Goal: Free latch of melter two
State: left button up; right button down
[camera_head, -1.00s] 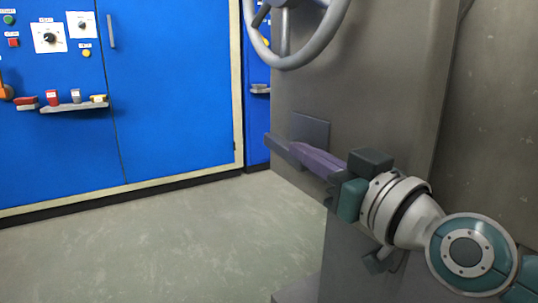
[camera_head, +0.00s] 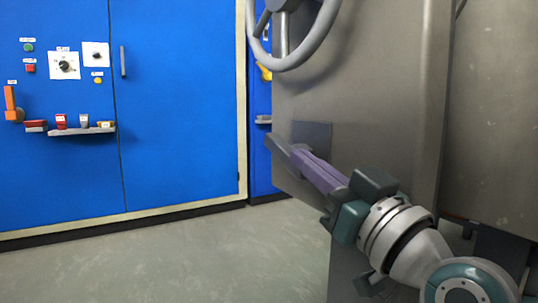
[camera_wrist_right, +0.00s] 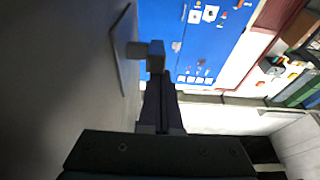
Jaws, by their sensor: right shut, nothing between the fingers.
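The melter (camera_head: 375,80) is a large grey metal body on the right of the head view. Its latch (camera_head: 278,150) is a short grey bar beside a square plate (camera_head: 313,134) on the melter's face. In the wrist view the latch (camera_wrist_right: 156,56) stands out from its plate (camera_wrist_right: 123,50) just beyond the fingertips. My right gripper (camera_head: 298,157) has purple fingers shut with nothing between them. Its tips are at the latch bar, and I cannot tell whether they touch it. The fingers (camera_wrist_right: 160,100) also show in the wrist view. My left gripper is out of view.
A grey handwheel (camera_head: 296,40) is above the latch. A blue cabinet (camera_head: 180,120) with knobs, buttons, an orange lever (camera_head: 10,103) and a small shelf (camera_head: 82,131) stands at the left. The floor (camera_head: 190,262) between is clear.

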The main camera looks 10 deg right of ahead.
aim_at(301, 180)
jog(key=f+b, duration=0.2)
jog(key=b, duration=0.1)
jog(key=f+t+b, duration=0.1)
jog(key=b, duration=0.1)
jog(key=shift+w+a, duration=0.1)
jog(key=shift+w, duration=0.2)
jog(key=shift+w+a+f+b, duration=0.15)
jog(key=shift+w+f, duration=0.3)
jog(key=shift+f, duration=0.35)
jog(key=shift+w+a+f+b, duration=0.15)
jog(key=shift+w+f, duration=0.3)
jog(key=shift+f, duration=0.3)
jog(key=shift+f, duration=0.2)
